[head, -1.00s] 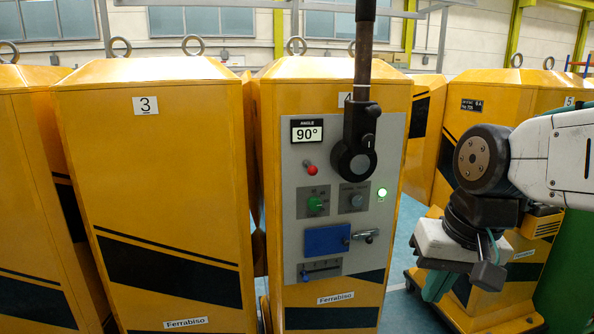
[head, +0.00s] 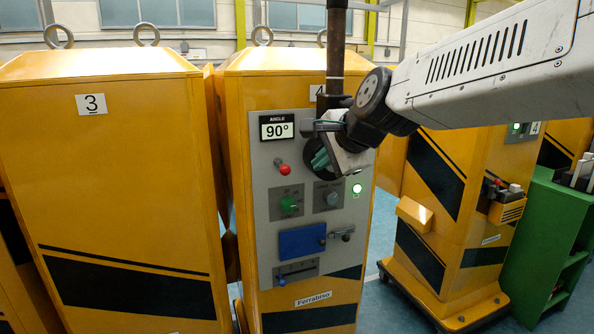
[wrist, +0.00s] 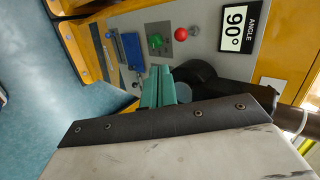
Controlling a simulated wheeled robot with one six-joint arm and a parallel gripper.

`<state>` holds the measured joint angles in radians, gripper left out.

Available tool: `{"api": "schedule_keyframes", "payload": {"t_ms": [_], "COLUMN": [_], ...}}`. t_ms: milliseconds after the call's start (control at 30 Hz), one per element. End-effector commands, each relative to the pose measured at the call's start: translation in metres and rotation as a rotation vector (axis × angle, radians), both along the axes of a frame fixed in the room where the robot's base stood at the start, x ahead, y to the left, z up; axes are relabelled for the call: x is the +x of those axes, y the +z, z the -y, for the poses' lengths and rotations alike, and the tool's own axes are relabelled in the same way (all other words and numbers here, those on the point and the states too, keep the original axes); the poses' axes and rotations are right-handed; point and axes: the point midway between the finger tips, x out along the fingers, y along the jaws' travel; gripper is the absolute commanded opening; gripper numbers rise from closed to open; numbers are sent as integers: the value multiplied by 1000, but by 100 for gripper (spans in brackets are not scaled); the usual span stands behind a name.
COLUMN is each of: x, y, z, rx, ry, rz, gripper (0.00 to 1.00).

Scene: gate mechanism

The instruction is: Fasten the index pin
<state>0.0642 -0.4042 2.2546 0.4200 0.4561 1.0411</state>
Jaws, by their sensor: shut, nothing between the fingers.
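The grey control panel (head: 263,232) is on the front of yellow cabinet 4. It carries a red-knobbed part (head: 284,169), a green knob (head: 290,204), a grey knob (head: 332,198) and a blue plate (head: 303,242) with a small metal latch (head: 345,235) beside it. I cannot tell for sure which part is the index pin. My gripper (head: 320,160) is in front of the black round hub on the pole, partly hiding it. In the wrist view its teal fingers (wrist: 158,86) are together and empty, close to the black hub (wrist: 195,82); contact is unclear.
A dark pole (head: 336,45) comes down in front of cabinet 4. Yellow cabinet 3 (head: 120,200) stands at left, a green shelf (head: 545,235) at right. Blue floor shows between them.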

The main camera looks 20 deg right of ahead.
Motion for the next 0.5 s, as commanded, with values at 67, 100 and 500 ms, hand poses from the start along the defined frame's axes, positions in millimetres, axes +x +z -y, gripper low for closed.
{"api": "schedule_keyframes", "payload": {"t_ms": [67, 100, 500], "x": [2, 5, 61], "y": [-2, -4, -53], "z": [0, -1, -8], "rx": [0, 0, -2], "ry": [1, 1, -2], "rz": [-2, -2, -6], "gripper": [0, 0, 0]}}
